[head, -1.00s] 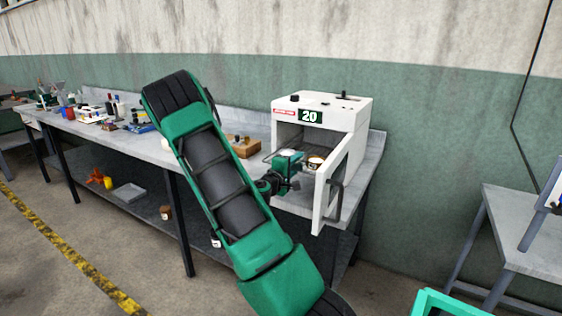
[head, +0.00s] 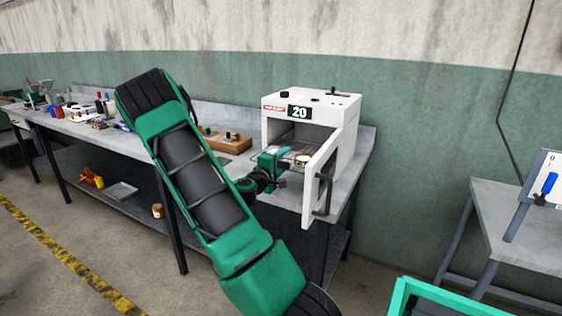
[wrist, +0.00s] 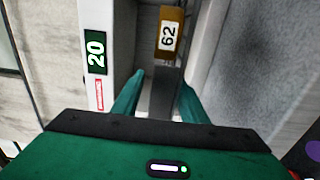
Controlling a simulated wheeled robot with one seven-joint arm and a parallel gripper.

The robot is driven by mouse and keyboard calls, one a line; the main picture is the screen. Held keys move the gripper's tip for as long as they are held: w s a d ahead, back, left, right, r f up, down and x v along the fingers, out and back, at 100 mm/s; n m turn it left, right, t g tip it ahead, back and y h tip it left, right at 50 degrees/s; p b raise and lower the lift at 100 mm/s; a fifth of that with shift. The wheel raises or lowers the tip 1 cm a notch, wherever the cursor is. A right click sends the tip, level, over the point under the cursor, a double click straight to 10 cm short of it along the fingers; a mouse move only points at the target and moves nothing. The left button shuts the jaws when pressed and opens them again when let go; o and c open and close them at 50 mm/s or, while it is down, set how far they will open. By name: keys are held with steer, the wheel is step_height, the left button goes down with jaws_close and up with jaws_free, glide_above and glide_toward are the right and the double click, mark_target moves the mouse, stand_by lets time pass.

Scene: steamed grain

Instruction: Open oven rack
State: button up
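The white oven (head: 345,115) stands on the grey bench with its door (head: 312,195) swung open. Its green display reads 20. Inside, a grey wire rack (head: 312,143) shows in part, with a small brown jar (head: 302,160) with a pale top at the mouth. In the wrist view the jar (wrist: 170,40), labelled 62, lies just beyond my fingertips. My gripper (wrist: 163,80) is at the oven's mouth, left of the door; its two green fingers are apart. A grey strip shows between them; I cannot tell whether they touch it. My gripper hides part of the rack.
The open door stands close to the right of my gripper. A wooden block (head: 225,141) sits on the bench left of the oven. Bottles and tools crowd the far left. Another table (head: 515,215) and a green-rimmed box (head: 440,300) are at right.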

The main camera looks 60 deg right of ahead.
steer(key=shift+a, duration=0.1)
steer(key=a, duration=1)
steer(key=shift+s+a, duration=0.3)
steer(key=shift+s, duration=0.05)
